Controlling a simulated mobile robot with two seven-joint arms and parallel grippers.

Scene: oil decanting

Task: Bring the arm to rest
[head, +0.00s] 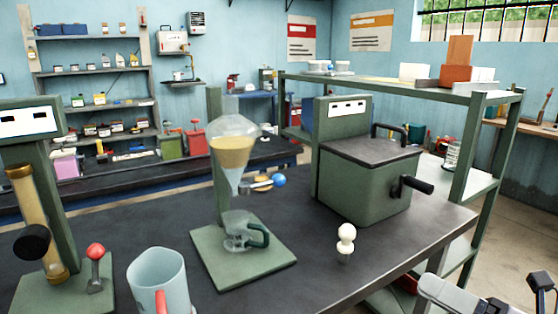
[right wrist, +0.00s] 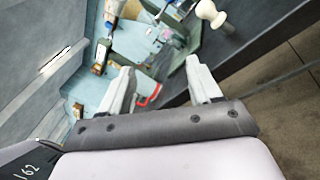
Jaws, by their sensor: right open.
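My right arm's gripper (head: 480,298) shows at the bottom right corner of the head view, partly cut off, off the bench's front edge. In the right wrist view its two pale fingers (right wrist: 162,82) stand wide apart with nothing between them. My left gripper is not in view. On the dark bench, a glass funnel (head: 233,150) holds a yellowish layer over a paler one, with a blue-knobbed tap (head: 279,181). A clear glass cup with a dark handle (head: 240,232) stands below it on the green base plate (head: 205,262).
A pale jug with a red handle (head: 157,280) stands at the front. A white knob (head: 346,238) stands near the bench edge, before a green lidded box with a crank (head: 365,180). A green stand with a red-knobbed lever (head: 96,255) is left. A shelf rack (head: 480,105) stands right.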

